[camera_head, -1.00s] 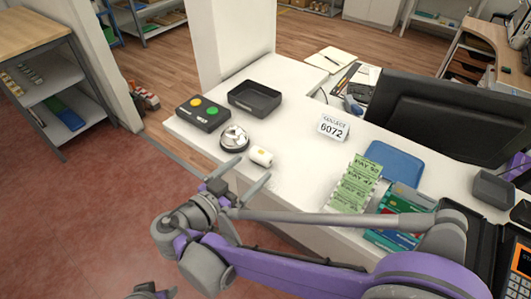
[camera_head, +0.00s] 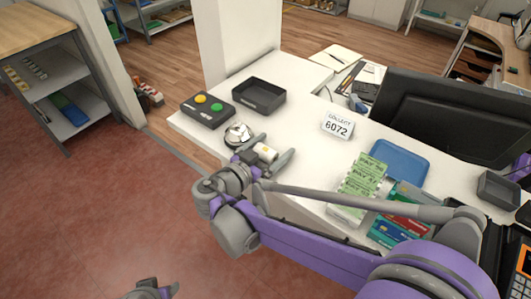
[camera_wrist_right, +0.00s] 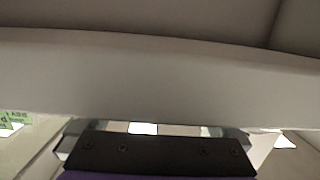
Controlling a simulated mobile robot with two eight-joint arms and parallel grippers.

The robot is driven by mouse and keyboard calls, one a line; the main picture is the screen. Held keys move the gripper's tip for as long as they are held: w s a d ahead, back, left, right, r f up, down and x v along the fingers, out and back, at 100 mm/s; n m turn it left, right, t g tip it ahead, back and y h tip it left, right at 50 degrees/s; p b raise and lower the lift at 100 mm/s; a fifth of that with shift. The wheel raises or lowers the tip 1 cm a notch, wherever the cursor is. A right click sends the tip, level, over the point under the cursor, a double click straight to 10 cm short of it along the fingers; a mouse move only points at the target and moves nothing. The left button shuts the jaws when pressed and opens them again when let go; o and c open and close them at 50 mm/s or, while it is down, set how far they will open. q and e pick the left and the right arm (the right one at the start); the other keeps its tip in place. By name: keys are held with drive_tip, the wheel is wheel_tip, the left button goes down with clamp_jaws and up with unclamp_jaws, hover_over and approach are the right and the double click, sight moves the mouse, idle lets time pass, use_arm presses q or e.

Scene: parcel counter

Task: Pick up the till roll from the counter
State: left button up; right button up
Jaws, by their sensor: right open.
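The till roll (camera_head: 266,152), a small white cylinder with a yellow spot, is on the counter (camera_head: 300,122) near its front edge, beside the silver bell (camera_head: 238,134). My right gripper (camera_head: 265,156) is open, with its fingers on either side of the roll; whether they touch it I cannot tell. In the right wrist view the gripper (camera_wrist_right: 152,131) shows at the bottom edge, with a pale patch between its fingers that I cannot identify for sure. Part of my left gripper (camera_head: 153,290) shows at the bottom of the head view, away from the counter; its jaws are unclear.
A 6072 card (camera_head: 337,125), green ticket strips (camera_head: 361,180), a blue pad (camera_head: 400,160) and a dark monitor (camera_head: 450,112) are to the right.

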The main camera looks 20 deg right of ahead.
drive_tip(key=c, duration=1.3)
